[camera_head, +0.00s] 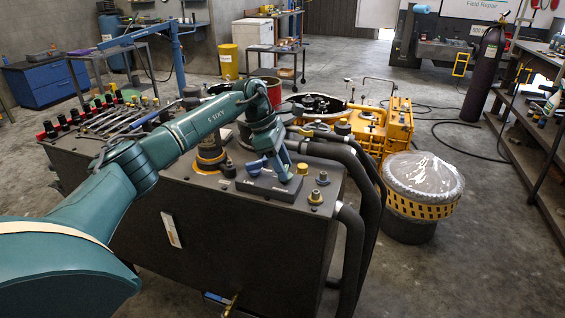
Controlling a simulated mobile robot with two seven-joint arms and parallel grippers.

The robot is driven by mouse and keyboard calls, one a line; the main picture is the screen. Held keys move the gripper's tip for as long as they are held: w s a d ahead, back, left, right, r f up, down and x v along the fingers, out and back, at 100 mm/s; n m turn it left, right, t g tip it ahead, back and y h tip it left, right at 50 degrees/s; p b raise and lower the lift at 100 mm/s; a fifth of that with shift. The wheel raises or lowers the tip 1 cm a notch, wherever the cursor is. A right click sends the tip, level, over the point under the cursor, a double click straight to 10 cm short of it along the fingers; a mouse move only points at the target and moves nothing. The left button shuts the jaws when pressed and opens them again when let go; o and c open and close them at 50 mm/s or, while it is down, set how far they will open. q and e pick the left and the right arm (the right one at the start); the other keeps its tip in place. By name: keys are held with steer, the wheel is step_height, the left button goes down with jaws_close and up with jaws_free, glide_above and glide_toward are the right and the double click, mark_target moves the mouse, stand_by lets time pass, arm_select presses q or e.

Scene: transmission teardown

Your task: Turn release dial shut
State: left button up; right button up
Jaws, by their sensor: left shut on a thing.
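My left arm reaches in from the left, over a dark grey machine cabinet (190,200). My left gripper (273,170) points down at a dark labelled block (262,187) on the cabinet top near its right end. The gripper is shut on a small blue part at the block, which I take to be the release dial (254,167). The fingers hide much of it, so its exact angle cannot be told. Brass-coloured fittings (316,197) stand just right of the block. My right gripper is not in view.
Thick black hoses (372,190) curve down the cabinet's right end. A row of fittings and tools (105,115) lies at the top left. A yellow housing (398,125) stands behind, and a plastic-covered drum (420,182) at right. Floor at lower right is clear.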

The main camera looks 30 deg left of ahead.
arm_select(q)
steer(key=shift+w+m+g, duration=0.1)
steer(key=shift+m+g, duration=0.2)
steer(key=shift+m, duration=0.6)
steer(key=o, duration=1)
steer(key=v, duration=1.3)
steer(key=shift+a+r, duration=0.1)
steer(key=shift+a, duration=0.05)
